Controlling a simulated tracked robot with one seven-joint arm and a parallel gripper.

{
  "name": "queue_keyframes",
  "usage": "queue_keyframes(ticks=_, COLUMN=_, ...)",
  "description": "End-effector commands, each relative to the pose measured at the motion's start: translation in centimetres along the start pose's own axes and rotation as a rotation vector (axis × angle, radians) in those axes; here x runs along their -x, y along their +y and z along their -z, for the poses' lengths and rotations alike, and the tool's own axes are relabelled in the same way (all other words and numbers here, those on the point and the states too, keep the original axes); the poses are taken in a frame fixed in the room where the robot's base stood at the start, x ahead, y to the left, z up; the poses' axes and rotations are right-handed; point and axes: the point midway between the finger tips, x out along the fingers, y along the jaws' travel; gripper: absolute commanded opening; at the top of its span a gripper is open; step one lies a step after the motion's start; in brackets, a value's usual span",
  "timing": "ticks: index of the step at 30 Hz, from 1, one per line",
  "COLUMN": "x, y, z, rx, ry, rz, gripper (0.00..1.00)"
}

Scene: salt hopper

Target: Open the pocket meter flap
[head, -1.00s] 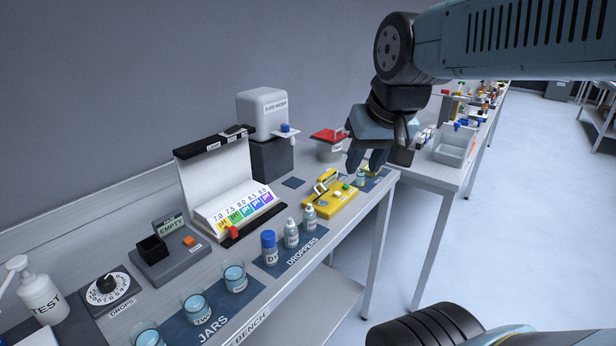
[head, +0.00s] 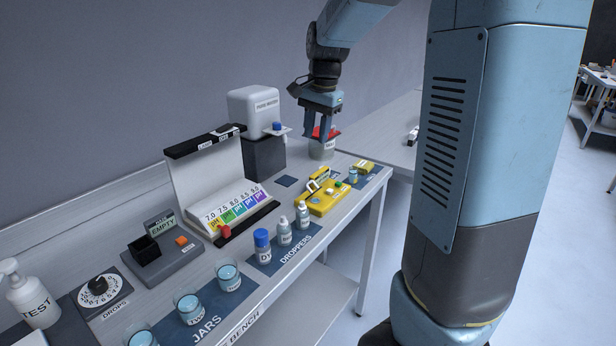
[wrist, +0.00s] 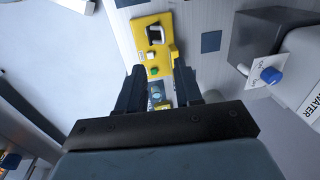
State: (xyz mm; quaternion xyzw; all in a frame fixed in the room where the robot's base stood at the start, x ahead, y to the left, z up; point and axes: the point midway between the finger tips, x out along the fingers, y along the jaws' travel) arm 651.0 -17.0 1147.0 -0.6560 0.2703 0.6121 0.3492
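The yellow pocket meter (head: 318,204) lies on the bench right of the colour chart. It has a green button, and a pale and dark raised part stands at its back left. I cannot tell for sure which part is the flap. The meter also shows in the wrist view (wrist: 143,47), beyond my fingertips, with a dark loop and a small yellow block on it. My gripper (head: 320,138) hangs above the back of the bench, pointing down, apart from the meter. In the wrist view my gripper (wrist: 159,82) has its fingers spread with nothing held between them.
The pure water dispenser (head: 252,110) is at the back left. Dropper bottles (head: 284,232) stand in front of the meter. A small yellow box (head: 365,165) and a small jar (head: 353,176) stand to its right.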

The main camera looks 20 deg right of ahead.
Motion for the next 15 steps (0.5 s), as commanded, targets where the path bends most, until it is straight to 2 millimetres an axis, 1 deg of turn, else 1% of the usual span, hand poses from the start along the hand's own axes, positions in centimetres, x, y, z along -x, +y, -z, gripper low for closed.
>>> queue_keyframes(ticks=3, x=-0.6, y=-0.6, z=0.5, rx=-0.027, ry=-0.004, rz=-0.012, gripper=0.35)
queue_keyframes(ticks=8, x=-1.6, y=-0.8, z=0.6, rx=-0.035, ry=-0.005, rz=-0.014, gripper=0.35)
queue_keyframes(ticks=11, x=-2.9, y=-0.7, z=0.5, rx=-0.034, ry=-0.006, rz=-0.016, gripper=0.35)
queue_keyframes(ticks=15, x=-5.3, y=-0.6, z=0.5, rx=-0.033, ry=-0.006, rz=-0.017, gripper=0.35)
